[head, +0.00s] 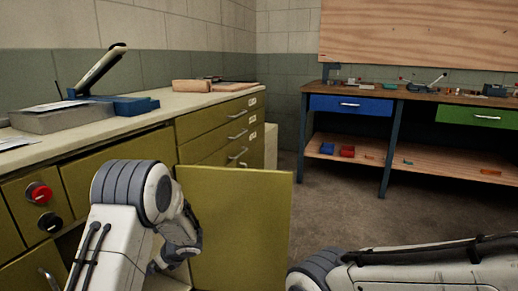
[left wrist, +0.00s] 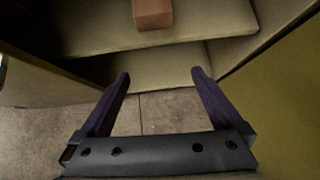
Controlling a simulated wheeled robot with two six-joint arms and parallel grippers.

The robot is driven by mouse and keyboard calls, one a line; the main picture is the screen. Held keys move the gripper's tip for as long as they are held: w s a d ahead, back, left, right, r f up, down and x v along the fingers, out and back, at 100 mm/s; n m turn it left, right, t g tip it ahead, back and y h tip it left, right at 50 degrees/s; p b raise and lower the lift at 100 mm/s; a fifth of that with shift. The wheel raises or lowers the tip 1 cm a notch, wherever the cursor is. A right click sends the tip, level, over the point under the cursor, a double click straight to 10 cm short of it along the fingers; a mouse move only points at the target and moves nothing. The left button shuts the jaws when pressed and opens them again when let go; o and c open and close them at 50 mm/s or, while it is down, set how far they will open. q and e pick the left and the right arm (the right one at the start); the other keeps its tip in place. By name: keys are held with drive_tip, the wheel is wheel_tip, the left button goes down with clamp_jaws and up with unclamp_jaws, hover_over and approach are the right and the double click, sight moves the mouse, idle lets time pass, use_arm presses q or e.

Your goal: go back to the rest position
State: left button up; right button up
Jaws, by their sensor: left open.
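My left gripper (left wrist: 160,76) is open with nothing between its two dark fingers. In the left wrist view it faces an open cabinet with a pale shelf (left wrist: 90,28). A reddish-brown block (left wrist: 153,14) sits on that shelf, beyond the fingertips and apart from them. In the head view my left arm reaches down beside the open olive cabinet door (head: 243,225), and its fingers are hidden. My right arm crosses the lower right of the head view, and its gripper is out of frame.
A workbench (head: 420,97) with blue and green drawers stands at the back right. The floor (head: 345,205) between is clear.

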use_arm(q)
drive_tip(key=s+d+r+m+t+h+p, duration=0.1)
drive_tip(key=s+d+r+m+t+p, duration=0.15)
drive_tip(key=s+d+r+p, duration=0.9)
drive_tip(key=d+r+m+h+p, duration=0.1)
drive_tip(key=d+r+p, duration=0.2)
drive_tip(key=r+p, duration=0.6)
drive_tip(key=d+r+m+t+h+p, duration=0.1)
drive_tip(key=d+r+m+p, duration=0.1)
drive_tip(key=r+p, duration=0.7)
drive_tip(key=d+r+m+h+p, duration=0.1)
drive_tip(key=d+r+p, duration=0.3)
drive_tip(key=r+p, duration=0.5)
wheel_tip(320, 180, up, 5)
drive_tip(key=shift+w+d+f+m+t, duration=0.1)
drive_tip(key=shift+w+d+m+t, duration=0.3)
drive_tip(key=shift+m, duration=0.15)
